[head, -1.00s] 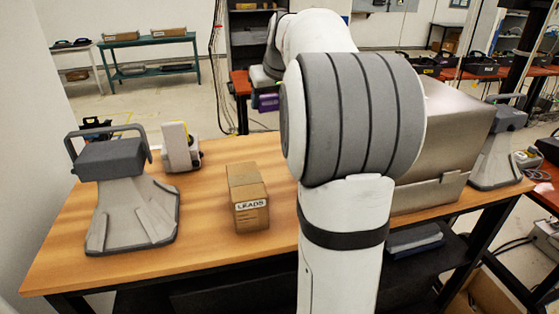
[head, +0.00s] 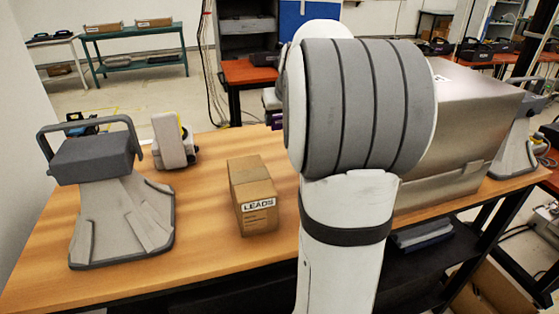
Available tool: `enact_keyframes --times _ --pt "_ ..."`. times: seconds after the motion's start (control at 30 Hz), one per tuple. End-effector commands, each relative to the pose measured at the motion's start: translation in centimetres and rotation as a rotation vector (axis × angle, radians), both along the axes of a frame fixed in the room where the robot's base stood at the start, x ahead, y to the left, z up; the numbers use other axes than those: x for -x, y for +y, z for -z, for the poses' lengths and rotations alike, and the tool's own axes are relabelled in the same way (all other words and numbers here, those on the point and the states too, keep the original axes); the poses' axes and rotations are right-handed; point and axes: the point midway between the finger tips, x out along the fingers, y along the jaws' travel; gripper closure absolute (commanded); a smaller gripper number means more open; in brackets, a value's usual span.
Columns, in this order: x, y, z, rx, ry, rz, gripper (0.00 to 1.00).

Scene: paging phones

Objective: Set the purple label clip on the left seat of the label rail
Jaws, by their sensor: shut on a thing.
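My gripper (head: 272,105) shows only as a sliver at the left edge of my arm's large grey joint, above the far side of the wooden table. A small patch of the purple label clip (head: 277,120) shows at its lower end, and the gripper is shut on it. Most of the clip and the fingertips are hidden behind my arm. I cannot make out the label rail or its left seat; my arm covers the middle of the table.
On the wooden table (head: 120,277) stand a grey handled device (head: 115,205) at left, a small pale device (head: 173,142) behind it, a cardboard LEADS box (head: 252,195) near the middle, and a large metal cabinet (head: 455,140) at right. Bare tabletop lies around the LEADS box.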

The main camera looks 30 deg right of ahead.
Motion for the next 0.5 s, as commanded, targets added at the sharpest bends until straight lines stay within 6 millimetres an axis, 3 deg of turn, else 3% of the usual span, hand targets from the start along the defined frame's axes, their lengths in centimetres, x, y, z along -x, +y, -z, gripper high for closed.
enact_keyframes --times 0.2,0.33,0.5 --pt "0.0 0.1 5.9 -0.003 0.003 -0.001 0.68" --pt "0.0 0.1 8.1 -0.001 0.002 -0.001 0.68" --pt "-0.1 0.1 9.3 0.000 0.000 -0.002 0.68"
